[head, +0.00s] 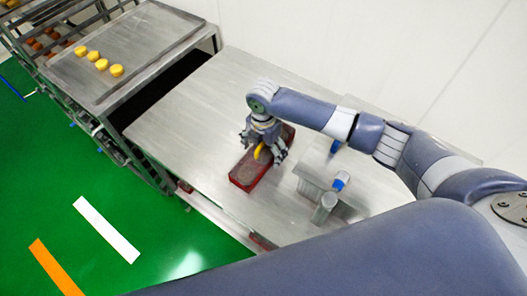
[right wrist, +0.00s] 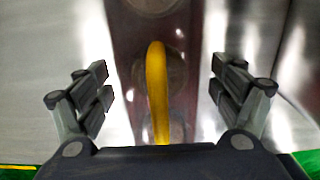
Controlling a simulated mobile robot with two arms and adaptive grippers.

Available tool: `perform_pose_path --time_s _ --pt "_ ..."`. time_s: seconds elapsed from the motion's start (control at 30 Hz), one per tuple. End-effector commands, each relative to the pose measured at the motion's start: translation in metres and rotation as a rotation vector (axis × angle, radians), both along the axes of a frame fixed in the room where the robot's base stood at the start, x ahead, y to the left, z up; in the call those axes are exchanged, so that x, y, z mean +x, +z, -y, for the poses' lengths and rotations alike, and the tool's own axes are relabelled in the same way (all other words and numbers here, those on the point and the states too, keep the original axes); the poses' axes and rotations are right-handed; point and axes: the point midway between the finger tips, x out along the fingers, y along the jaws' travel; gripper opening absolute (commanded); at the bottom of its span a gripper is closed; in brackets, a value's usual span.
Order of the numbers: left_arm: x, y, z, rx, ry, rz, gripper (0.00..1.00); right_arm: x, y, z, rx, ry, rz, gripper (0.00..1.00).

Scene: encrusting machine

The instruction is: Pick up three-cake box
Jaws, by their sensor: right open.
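A long dark red box (head: 243,178) lies on the steel table, partly hidden under my right gripper (head: 264,150). A curved yellow strip (head: 259,152) stands up from the box like a handle. In the right wrist view the yellow strip (right wrist: 157,90) runs upright through the middle, with the dark red box (right wrist: 127,40) beneath it and dim round shapes on the box. My right gripper (right wrist: 160,82) is open and empty there, one finger on each side of the box and strip, apart from the strip. My left gripper is out of view.
A metal block with a blue-capped part (head: 340,181) and a grey cylinder (head: 324,207) stand right of the box. A steel tray (head: 150,40) with several yellow cakes sits on a rack at the upper left. The table left of the box (head: 190,120) is clear.

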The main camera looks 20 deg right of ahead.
Motion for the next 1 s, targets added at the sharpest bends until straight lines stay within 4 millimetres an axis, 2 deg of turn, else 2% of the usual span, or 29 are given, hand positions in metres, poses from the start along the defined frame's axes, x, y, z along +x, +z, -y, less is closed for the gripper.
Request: perform_pose_path --time_s 0.03,0.23,0.27,0.57,0.67,1.0 --pt "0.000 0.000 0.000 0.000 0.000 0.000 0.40 0.000 0.000 0.000 0.000 0.000 0.000 0.87" --pt "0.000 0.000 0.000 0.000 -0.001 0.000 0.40 0.000 0.000 0.000 0.000 0.000 0.000 0.41" --pt "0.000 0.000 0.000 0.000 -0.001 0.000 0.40 0.000 0.000 0.000 0.000 0.000 0.000 0.39" --pt "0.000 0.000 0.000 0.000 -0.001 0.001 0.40 0.001 0.002 0.000 0.000 0.000 0.001 0.39" --pt "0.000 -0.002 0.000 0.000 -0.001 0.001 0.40 0.001 0.009 0.000 0.000 0.000 0.003 0.39" --pt "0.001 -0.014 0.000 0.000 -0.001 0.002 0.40 0.002 0.073 0.000 0.001 0.000 0.005 0.39"
